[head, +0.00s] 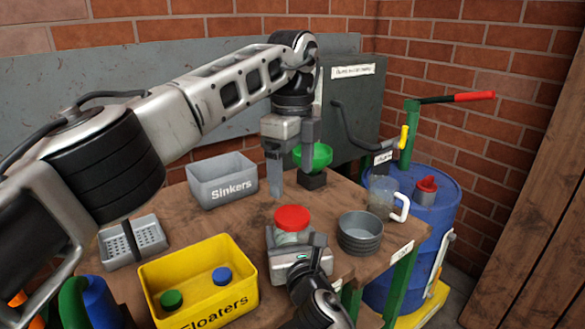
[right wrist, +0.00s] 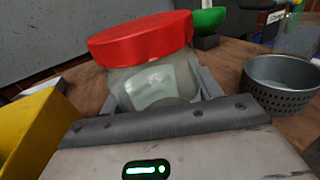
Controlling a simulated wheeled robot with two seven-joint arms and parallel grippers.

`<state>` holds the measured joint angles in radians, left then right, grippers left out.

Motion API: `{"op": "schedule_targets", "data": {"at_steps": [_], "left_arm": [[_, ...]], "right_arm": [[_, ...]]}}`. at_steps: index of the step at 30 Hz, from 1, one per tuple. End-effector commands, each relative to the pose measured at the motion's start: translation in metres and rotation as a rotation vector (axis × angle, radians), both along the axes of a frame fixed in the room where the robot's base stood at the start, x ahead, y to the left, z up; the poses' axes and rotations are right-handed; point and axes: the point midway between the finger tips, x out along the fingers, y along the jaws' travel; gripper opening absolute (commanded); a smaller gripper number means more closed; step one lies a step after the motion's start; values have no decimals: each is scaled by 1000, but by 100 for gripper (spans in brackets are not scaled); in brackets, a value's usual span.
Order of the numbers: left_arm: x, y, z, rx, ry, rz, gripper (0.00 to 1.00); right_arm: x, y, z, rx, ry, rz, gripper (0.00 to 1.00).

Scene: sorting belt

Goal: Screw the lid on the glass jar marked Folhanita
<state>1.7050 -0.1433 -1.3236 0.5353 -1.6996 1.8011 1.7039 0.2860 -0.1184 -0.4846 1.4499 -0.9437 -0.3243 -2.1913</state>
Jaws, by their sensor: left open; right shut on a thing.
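A glass jar (head: 293,238) with a red lid (head: 292,218) on its top stands at the front middle of the table. The lid covers the mouth; I cannot tell how tight it is. My right gripper (head: 297,245) is shut on the jar body, below the lid. In the right wrist view the jar (right wrist: 155,85) is between the fingers, with a pale label whose writing I cannot read, and the lid (right wrist: 140,37) is above them. My left gripper (head: 291,165) is open and empty, pointing down, behind the jar and apart from it.
A yellow Floaters bin (head: 205,300) holds a green and a blue cap at front left. A grey Sinkers bin (head: 222,180), a green funnel (head: 316,155), a clear jug (head: 382,195) and a round grey basket (head: 360,233) surround the jar. A blue barrel (head: 440,200) stands right.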

Motion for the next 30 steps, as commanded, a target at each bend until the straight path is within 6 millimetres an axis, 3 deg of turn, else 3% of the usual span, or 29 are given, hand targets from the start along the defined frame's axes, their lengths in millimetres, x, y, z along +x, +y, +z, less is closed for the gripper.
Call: {"op": "schedule_targets", "data": {"at_steps": [7, 21, 30], "left_arm": [[0, 0, -10, 0, 2, -2, 82], [0, 0, -74, 1, 2, -2, 82], [0, 0, -81, 0, 0, -2, 82]], "right_arm": [[0, 0, -1, 1, 2, 1, 0], [0, 0, -1, 1, 2, 0, 0], [0, 0, -1, 1, 2, 0, 0]]}}
